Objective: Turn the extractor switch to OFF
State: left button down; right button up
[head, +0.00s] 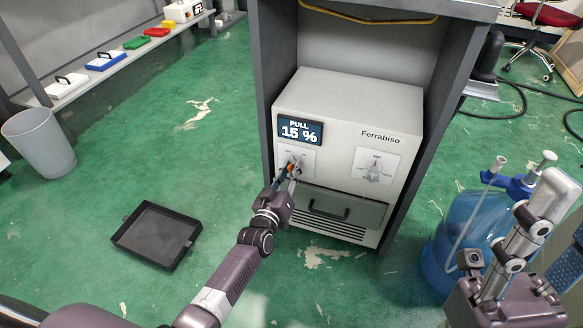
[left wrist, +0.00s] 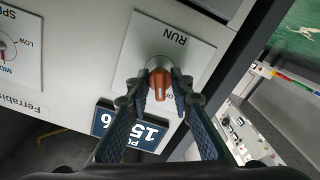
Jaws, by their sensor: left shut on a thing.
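The extractor is a pale grey box (head: 350,112) marked Ferrabiso, with a display (head: 300,131) reading PULL 15 %. Its left switch is an orange-red knob on a white plate, seen upside down in the left wrist view (left wrist: 160,80). The plate reads RUN on one side; the opposite label is partly hidden by a finger. My left gripper (head: 291,169) reaches the switch, and its two fingers (left wrist: 162,92) are shut on the knob from both sides.
A second dial (head: 375,166) sits on the right of the panel, above a handled drawer (head: 330,210). Grey cabinet walls (head: 262,95) flank the box. A blue jug (head: 465,235) stands at right, an empty black tray (head: 156,237) lies at left. Green floor between is clear.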

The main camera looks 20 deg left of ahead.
pick_arm(q)
jog(key=shift+n, duration=0.8)
jog(key=c, duration=2)
grip_release()
jog(key=shift+c, duration=0.2)
jog(key=s, duration=1.2)
jog(key=shift+a, duration=0.25)
